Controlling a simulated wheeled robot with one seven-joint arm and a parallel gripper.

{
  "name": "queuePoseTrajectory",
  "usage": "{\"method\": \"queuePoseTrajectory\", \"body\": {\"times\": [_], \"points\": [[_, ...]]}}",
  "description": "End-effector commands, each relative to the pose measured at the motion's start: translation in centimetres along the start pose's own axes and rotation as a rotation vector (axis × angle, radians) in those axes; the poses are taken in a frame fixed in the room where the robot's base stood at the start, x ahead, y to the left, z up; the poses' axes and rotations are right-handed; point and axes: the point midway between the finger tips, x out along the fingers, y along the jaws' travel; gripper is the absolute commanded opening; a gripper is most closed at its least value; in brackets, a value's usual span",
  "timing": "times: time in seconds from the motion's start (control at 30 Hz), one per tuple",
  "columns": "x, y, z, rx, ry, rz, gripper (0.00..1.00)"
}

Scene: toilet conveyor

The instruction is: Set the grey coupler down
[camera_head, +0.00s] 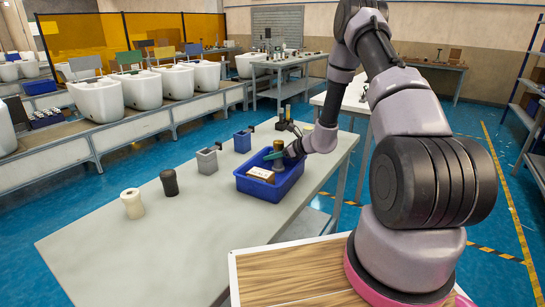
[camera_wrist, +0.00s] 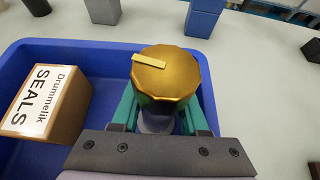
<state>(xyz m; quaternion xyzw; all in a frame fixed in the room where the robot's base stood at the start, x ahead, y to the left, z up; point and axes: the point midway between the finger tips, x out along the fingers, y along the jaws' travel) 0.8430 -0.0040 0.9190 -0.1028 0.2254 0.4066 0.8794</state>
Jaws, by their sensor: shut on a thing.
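My gripper (camera_wrist: 160,118) has teal fingers and is shut on the grey coupler (camera_wrist: 157,124), whose grey body shows only in part between the fingers. A faceted gold cap (camera_wrist: 168,72) with a raised bar sits over that body and hides much of it. I cannot tell whether the cap is part of the coupler. My gripper is low within the blue bin (camera_wrist: 28,62), right of a small box marked "Drummelik SEALS" (camera_wrist: 45,103). In the head view the blue bin (camera_head: 262,190) stands on the table, and the gold-brown cap (camera_head: 278,145) shows at my gripper (camera_head: 277,156). Contact with the bin floor is hidden.
On the grey table (camera_head: 130,245), a cream cylinder (camera_head: 132,203), a black cylinder (camera_head: 169,182), a grey block (camera_head: 207,161) and a blue block (camera_head: 242,141) stand left of and behind the bin. The table's front left is clear.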

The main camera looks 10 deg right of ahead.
Motion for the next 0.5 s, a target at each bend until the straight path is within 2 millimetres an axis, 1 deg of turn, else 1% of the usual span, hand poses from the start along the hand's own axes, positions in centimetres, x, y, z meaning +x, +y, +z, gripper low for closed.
{"method": "queuePoseTrajectory", "body": {"times": [0.37,0.4,0.5], "points": [[0.26,-0.05,-0.38,-0.002,-0.001,-0.001,0.0],[0.25,-0.05,-0.39,-0.002,-0.001,-0.001,0.55],[0.24,-0.05,-0.37,-0.002,-0.001,-0.001,0.56]]}}
